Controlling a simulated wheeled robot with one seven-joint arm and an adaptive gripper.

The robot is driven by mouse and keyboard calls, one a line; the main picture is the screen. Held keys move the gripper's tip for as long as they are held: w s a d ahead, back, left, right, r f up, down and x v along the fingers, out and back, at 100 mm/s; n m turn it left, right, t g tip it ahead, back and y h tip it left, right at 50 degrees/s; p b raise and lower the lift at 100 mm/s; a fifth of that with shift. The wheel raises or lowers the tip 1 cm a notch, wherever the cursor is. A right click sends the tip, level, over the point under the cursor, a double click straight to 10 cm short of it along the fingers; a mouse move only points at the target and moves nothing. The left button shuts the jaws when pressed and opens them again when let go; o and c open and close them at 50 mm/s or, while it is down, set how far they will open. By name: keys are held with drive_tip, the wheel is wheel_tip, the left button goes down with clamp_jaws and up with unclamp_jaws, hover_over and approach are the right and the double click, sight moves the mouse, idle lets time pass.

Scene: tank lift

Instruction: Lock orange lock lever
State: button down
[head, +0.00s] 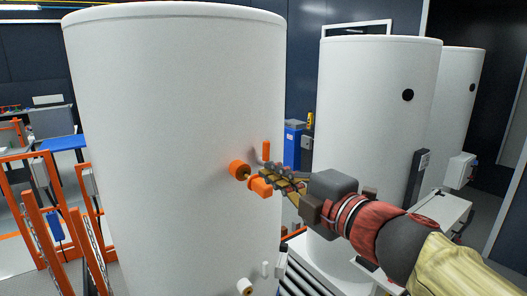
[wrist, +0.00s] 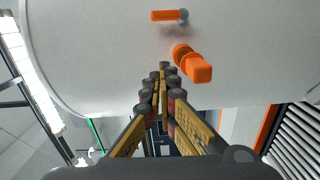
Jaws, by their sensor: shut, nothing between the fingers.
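A small orange lever (head: 266,150) with a grey pivot stands upright on the side of the large white tank (head: 170,110). In the wrist view the lever (wrist: 166,16) lies sideways at the top, with its grey ball end at right. A round orange fitting (head: 239,170) and an orange block (head: 261,187) are below it; the fitting (wrist: 181,53) and block (wrist: 198,69) also show in the wrist view. I cannot tell which is the lock lever. My gripper (head: 267,176) is shut and empty, its tips (wrist: 164,68) close beside the orange fitting and apart from the upright lever.
More white tanks (head: 370,120) stand at the right, behind my arm. A small pale valve (head: 245,286) sits low on the near tank. Orange frames (head: 42,235) are at the left. A blue-topped box (head: 295,143) stands behind the tanks.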

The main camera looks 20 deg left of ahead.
sight(264, 154)
drive_tip(key=shift+w, duration=0.1)
drive_tip(key=x, duration=0.9)
drive_tip(key=shift+w+a+f, duration=0.1)
drive_tip(key=shift+w+a, duration=0.05)
drive_tip(key=w, duration=0.1)
drive_tip(key=w+d, duration=0.1)
drive_tip(key=w, duration=0.1)
drive_tip(key=shift+w+d, duration=0.2)
drive_tip(key=shift+w, duration=0.3)
